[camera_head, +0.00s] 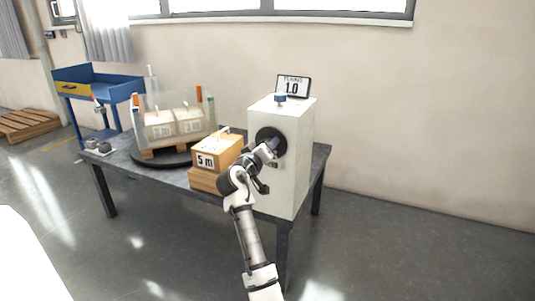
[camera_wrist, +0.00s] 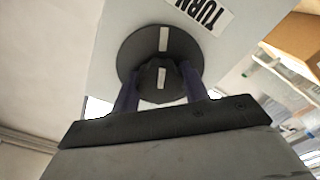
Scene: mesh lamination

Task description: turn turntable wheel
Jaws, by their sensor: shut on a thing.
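The turntable wheel is a dark round disc (camera_head: 264,135) on the front of a white box (camera_head: 298,165), with a raised knob in its centre. In the wrist view the wheel (camera_wrist: 188,47) carries a white mark on its rim, and the knob (camera_wrist: 161,77) carries another. My gripper (camera_head: 270,150) is at the wheel, and in the wrist view its two dark fingers (camera_wrist: 159,88) stand on either side of the knob, shut on it. The turntable (camera_head: 157,158) is a black round base at the table's left, bearing pale boxes behind clear panels.
A wooden block marked "5 m" (camera_head: 206,162) stands just left of the white box, close to my arm. A display reading 1.0 (camera_head: 293,86) and a blue knob (camera_head: 280,98) are on top of the box. A blue cart (camera_head: 100,85) stands behind the dark table (camera_head: 120,163).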

